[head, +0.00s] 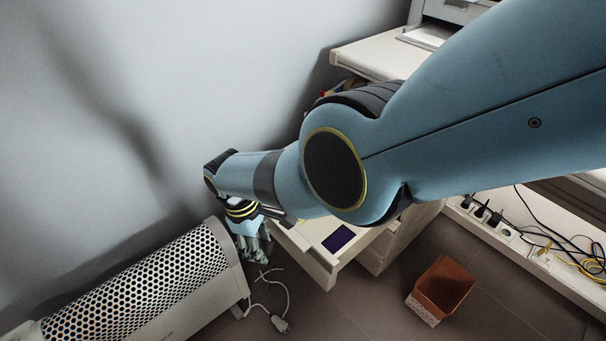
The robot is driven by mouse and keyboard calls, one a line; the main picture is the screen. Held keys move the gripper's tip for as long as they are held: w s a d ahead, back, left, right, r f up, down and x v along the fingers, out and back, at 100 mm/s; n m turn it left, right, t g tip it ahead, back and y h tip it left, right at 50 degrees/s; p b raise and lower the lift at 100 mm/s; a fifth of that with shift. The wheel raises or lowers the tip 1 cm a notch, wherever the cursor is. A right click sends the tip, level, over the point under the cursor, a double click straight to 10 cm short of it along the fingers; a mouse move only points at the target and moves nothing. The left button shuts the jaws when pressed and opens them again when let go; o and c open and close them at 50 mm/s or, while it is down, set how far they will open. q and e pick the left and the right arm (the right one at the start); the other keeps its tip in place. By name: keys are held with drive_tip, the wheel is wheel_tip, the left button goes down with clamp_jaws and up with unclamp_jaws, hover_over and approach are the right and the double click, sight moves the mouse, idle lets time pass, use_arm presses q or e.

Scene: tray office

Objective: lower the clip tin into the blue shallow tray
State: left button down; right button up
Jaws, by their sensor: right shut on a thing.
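My right arm reaches across from the upper right, and its gripper (252,247) hangs down at the left end of the arm. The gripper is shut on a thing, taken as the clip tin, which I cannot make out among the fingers. A dark blue rectangle (339,238) lies on a cream-topped unit, to the right of the gripper and apart from it in the picture. I cannot tell whether it is the blue shallow tray. My arm hides much of the surface behind it. My left gripper is not in view.
A perforated white heater (150,287) stands by the wall at lower left, close to the gripper in the picture. A plug with a cord (280,323) lies on the floor. An open orange-brown bin (441,289) stands lower right. Cables and a power strip (500,230) run along the right.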

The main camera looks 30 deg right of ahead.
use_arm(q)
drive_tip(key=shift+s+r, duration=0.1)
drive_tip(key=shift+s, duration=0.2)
use_arm(e)
drive_tip(key=shift+w+r, duration=0.25)
drive_tip(key=shift+r, duration=0.05)
drive_tip(key=shift+w+d+r+p, duration=0.1)
drive_tip(key=shift+r+p, duration=0.65)
drive_tip(key=shift+p, duration=0.1)
drive_tip(key=shift+d+r, duration=0.15)
drive_tip(key=shift+r, duration=0.15)
drive_tip(key=shift+w+d+r+p, duration=0.1)
drive_tip(key=shift+w+r+p, duration=0.05)
drive_tip(key=shift+r+p, duration=0.15)
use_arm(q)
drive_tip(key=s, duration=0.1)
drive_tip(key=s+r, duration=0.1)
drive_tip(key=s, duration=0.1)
use_arm(e)
drive_tip(key=shift+d+r+m, duration=0.15)
drive_tip(key=shift+d+m, duration=0.05)
drive_tip(key=shift+m, duration=0.2)
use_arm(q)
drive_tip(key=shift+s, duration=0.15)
use_arm(e)
drive_tip(key=shift+d+r, duration=0.15)
